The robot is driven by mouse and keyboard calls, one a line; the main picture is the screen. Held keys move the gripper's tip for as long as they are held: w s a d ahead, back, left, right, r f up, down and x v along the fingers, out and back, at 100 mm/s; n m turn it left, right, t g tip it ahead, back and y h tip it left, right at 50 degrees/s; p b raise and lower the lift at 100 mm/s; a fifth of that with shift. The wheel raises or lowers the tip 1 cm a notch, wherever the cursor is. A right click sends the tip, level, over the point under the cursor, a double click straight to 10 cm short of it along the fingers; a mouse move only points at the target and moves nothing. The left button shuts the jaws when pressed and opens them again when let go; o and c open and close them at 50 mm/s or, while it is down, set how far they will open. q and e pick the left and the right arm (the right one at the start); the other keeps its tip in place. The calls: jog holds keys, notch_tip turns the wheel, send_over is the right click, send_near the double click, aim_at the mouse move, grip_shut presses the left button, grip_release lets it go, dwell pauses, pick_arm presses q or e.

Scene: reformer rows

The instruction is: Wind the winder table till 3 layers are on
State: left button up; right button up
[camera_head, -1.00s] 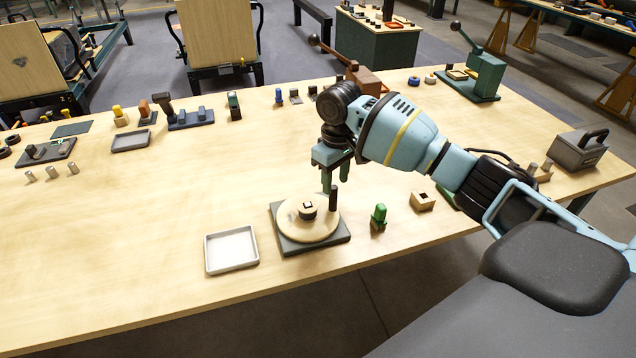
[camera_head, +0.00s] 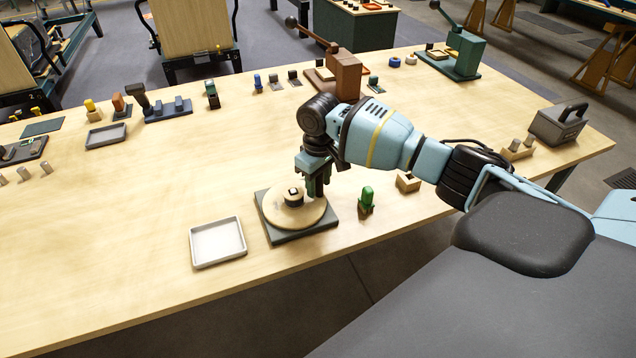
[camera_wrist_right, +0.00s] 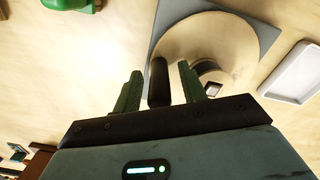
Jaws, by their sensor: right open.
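The winder table is a round pale disc (camera_head: 274,211) on a dark square base (camera_head: 300,236), with a dark hub (camera_head: 293,196) at its middle. It also shows in the right wrist view (camera_wrist_right: 228,35). A dark upright crank knob (camera_wrist_right: 158,82) stands near the disc's edge. My right gripper (camera_head: 318,190) is at the disc's far right edge, pointing down. In the wrist view its two green fingers stand apart, one on each side of the knob, with gaps visible. I cannot tell how many layers are on the hub. My left gripper is out of view.
A white tray (camera_head: 194,252) lies left of the winder. A green piece (camera_head: 366,199) and a small wooden block (camera_head: 408,182) stand to its right. A brown lever press (camera_head: 345,72) is behind my arm. The table's left middle is clear.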

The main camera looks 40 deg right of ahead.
jog(key=shift+f, duration=0.25)
grip_shut()
jog(key=shift+w+n, duration=0.2)
jog(key=shift+n, duration=0.1)
